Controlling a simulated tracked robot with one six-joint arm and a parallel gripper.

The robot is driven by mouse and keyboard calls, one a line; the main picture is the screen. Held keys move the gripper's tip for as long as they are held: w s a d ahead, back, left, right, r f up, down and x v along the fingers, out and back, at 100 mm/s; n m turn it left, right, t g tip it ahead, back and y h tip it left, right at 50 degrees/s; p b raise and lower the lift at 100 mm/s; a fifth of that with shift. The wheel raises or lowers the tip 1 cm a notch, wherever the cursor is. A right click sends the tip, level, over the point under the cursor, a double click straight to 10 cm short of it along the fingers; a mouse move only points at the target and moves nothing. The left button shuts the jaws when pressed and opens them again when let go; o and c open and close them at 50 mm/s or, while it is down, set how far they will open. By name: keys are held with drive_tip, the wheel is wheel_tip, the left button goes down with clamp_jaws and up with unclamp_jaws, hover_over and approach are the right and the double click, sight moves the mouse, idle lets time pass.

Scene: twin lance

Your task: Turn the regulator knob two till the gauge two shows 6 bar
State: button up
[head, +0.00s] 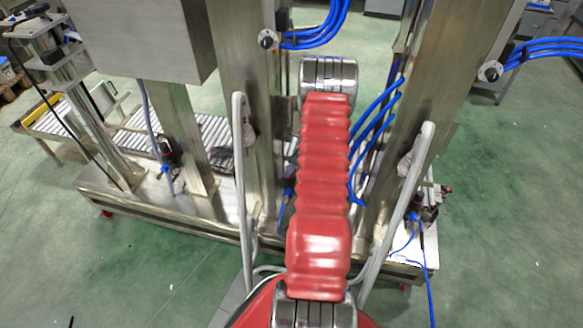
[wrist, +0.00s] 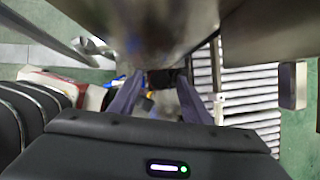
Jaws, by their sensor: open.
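In the wrist view my gripper (wrist: 158,80) is open, with one dark finger on each side. A small dark, knob-like part (wrist: 166,76) shows between and beyond the fingertips. It is blurred, and I cannot tell whether a finger touches it or which regulator it belongs to. In the head view a regulator with a dark top (head: 166,150) stands at the left of the machine. Another small fitting (head: 425,203) with red parts is at the right end. No gauge reading is legible. My gripper is hidden in the head view behind the machine and my red arm.
Steel columns (head: 240,80) stand close around my arm. A large steel surface (wrist: 150,25) fills the top of the wrist view. Blue hoses (head: 375,115) hang right of my arm. A roller conveyor (head: 140,130) is at left; its rollers also show in the wrist view (wrist: 250,85).

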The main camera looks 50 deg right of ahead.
drive_tip(key=shift+f, duration=0.15)
drive_tip(key=shift+c, duration=0.6)
drive_tip(key=c, duration=0.9)
